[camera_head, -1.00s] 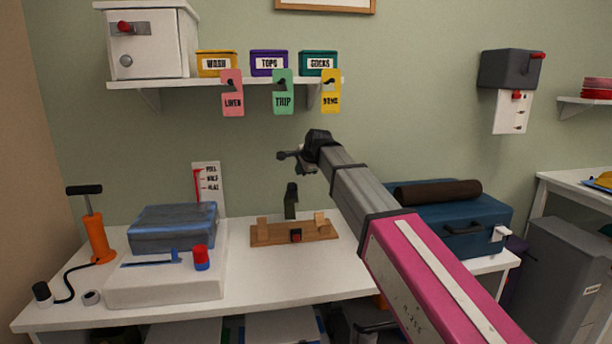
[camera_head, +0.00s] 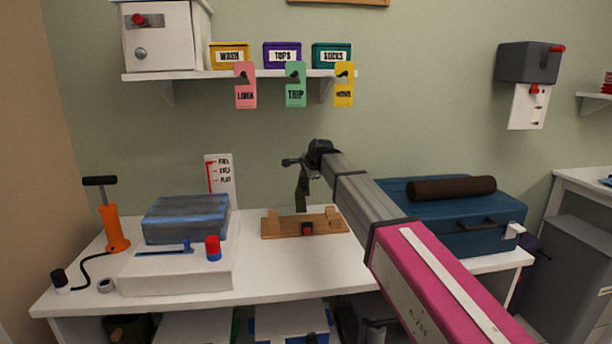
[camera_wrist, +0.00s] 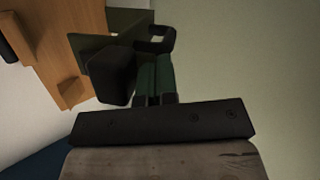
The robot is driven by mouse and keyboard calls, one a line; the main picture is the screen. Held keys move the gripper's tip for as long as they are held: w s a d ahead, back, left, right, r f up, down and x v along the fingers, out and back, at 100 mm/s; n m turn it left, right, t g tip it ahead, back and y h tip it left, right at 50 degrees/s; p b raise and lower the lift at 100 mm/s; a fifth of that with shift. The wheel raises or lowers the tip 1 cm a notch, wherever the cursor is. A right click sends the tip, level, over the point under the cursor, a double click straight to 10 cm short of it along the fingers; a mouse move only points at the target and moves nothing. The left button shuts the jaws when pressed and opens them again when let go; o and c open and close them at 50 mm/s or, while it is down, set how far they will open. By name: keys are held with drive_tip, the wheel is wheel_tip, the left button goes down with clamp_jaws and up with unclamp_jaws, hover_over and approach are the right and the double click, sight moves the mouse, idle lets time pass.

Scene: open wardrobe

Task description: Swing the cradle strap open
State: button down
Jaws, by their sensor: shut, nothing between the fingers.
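The wooden cradle (camera_head: 285,229) stands on the white table, with two upright blocks and a dark piece with a red face at its front. A dark strap (camera_head: 302,195) stands up behind it, roughly upright. My gripper (camera_head: 298,166) is shut and empty, above the cradle and close to the strap's top; I cannot tell whether they touch. In the wrist view my gripper (camera_wrist: 135,65) shows dark against the cradle's wood (camera_wrist: 60,45) at upper left. Dark parts overlap there, so the strap's exact outline is unclear.
A blue suitcase (camera_head: 450,238) with a brown roll (camera_head: 451,189) on top stands to the right. A white box (camera_head: 180,273) with a blue folded bundle (camera_head: 186,219) and an orange pump (camera_head: 113,228) are to the left. Door tags (camera_head: 295,88) hang from the shelf above.

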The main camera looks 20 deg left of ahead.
drive_tip(key=shift+w+a+r+g+h, duration=0.15)
drive_tip(key=shift+w+a+g, duration=0.2)
drive_tip(key=shift+w, duration=0.2)
drive_tip(key=shift+w+a+g+h, duration=0.2)
drive_tip(key=shift+w+a+g, duration=0.1)
drive_tip(key=shift+w, duration=0.3)
drive_tip(key=shift+w+a+r+g+h, duration=0.15)
drive_tip(key=shift+w+a+g, duration=0.15)
drive_tip(key=shift+w, duration=0.25)
drive_tip(key=w+a+f+g+h, duration=0.1)
drive_tip(key=w+a+g, duration=0.1)
drive_tip(key=w, duration=0.3)
drive_tip(key=shift+a+f, duration=0.2)
drive_tip(key=shift+a, duration=0.25)
drive_tip(key=shift+w, duration=0.15)
